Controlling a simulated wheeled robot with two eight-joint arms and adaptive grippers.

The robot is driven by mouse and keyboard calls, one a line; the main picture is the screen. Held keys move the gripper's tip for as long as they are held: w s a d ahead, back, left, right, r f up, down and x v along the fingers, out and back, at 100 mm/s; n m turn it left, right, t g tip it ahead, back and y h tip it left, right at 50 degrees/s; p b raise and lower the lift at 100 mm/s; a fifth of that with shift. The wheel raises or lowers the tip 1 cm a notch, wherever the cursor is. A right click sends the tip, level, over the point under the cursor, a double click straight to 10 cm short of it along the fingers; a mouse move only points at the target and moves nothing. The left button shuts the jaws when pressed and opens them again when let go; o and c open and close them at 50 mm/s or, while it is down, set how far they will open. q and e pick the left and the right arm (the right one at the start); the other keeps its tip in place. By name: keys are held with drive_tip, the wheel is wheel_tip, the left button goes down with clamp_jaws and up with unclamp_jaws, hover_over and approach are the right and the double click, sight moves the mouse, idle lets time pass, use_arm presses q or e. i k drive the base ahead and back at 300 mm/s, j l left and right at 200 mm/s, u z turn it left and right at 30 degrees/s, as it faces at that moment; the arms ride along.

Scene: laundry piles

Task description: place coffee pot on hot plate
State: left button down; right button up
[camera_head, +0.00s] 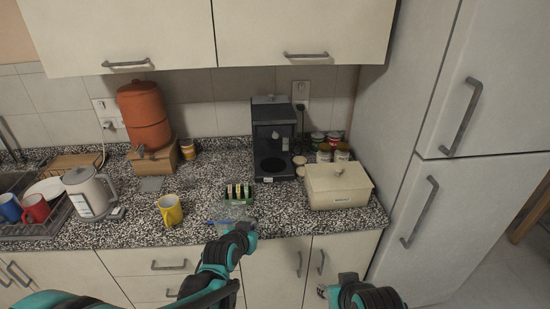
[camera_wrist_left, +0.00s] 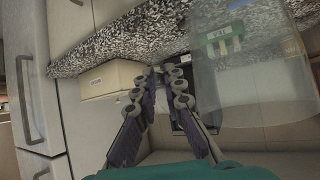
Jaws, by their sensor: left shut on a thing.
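The coffee pot (camera_wrist_left: 250,92) is clear glass and shows large at the right of the left wrist view. In the head view it is a faint see-through shape (camera_head: 222,212) at the counter's front edge. My left gripper (camera_head: 246,229) is shut on it, at its right side; the fingers (camera_wrist_left: 172,78) stand beside the glass in the wrist view, and the exact grip is hard to see. The hot plate (camera_head: 272,166) is the dark round disc in the base of the black coffee machine (camera_head: 272,113), bare, behind and right of the pot. My right gripper (camera_head: 328,291) shows only partly at the bottom.
A green toast rack (camera_head: 238,194) with bread stands just behind the pot. A cream bread box (camera_head: 338,187) and several jars are right of the machine. A yellow mug (camera_head: 169,210), kettle (camera_head: 88,192) and orange dispenser (camera_head: 145,116) are left. Cupboards hang above.

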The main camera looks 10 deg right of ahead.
sight(277, 166)
drive_tip(key=i+l, duration=0.4)
drive_tip(key=i, duration=0.2)
drive_tip(key=i+l, duration=0.4)
drive_tip(key=i, duration=0.2)
